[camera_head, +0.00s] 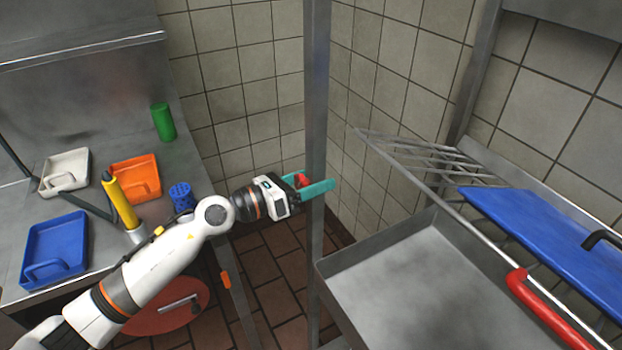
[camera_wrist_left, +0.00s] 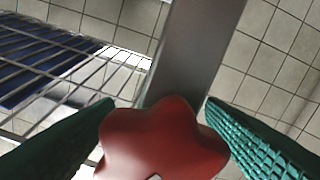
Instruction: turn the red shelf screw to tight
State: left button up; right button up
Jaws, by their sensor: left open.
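The red shelf screw (camera_wrist_left: 165,142) is a lobed knob on the front of a grey metal post (camera_wrist_left: 192,45). In the head view the screw (camera_head: 301,180) shows as a small red patch beside the post (camera_head: 317,90). My left gripper (camera_head: 318,188) is open at the post, its teal fingers around the screw. In the left wrist view the two fingers (camera_wrist_left: 160,112) stand on either side of the screw. I cannot tell whether they touch it. The lower part of the screw is cut off by the frame. My right gripper is not in view.
A wire rack (camera_head: 425,158) with a blue board (camera_head: 550,240) and a red handle (camera_head: 540,312) is at the right, above a metal tray (camera_head: 405,285). On the left counter are a blue tray (camera_head: 55,250), an orange tray (camera_head: 135,178), a white tray (camera_head: 64,172) and a green cup (camera_head: 163,122).

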pick_arm(q)
jog(key=c, duration=1)
jog(key=shift+o, duration=0.2)
jog(key=m+b, duration=0.2)
jog(key=m, duration=0.1)
jog(key=shift+f, duration=0.1)
jog(key=shift+m+b, duration=1.1)
jog(key=shift+m, duration=0.9)
jog(key=o, duration=1)
jog(key=shift+c, duration=0.2)
